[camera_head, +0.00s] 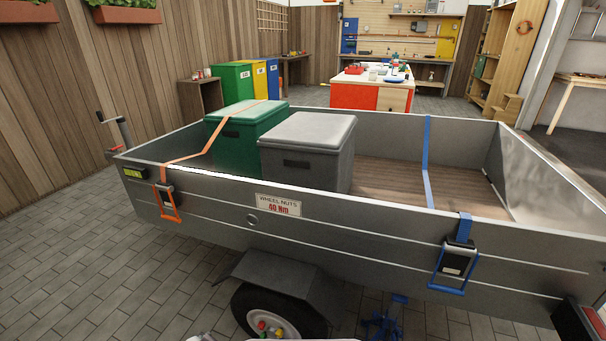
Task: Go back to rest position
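Neither of my grippers shows in the head view. A grey metal trailer (400,235) stands in front of me. In it, at the left, are a green lidded box (230,135) and a grey lidded box (310,145), side by side. An orange strap (207,142) runs over the green box to an orange-handled ratchet (167,200) on the near wall. A blue strap (427,160) hangs on the far wall, and a blue-handled ratchet (455,262) hangs on the near wall. The boxes hide part of the trailer floor.
The trailer's wheel (275,313) and a blue stand-like object (385,322) are low in front. Paving (70,265) is clear at left. A red-fronted workbench (355,95) stands behind.

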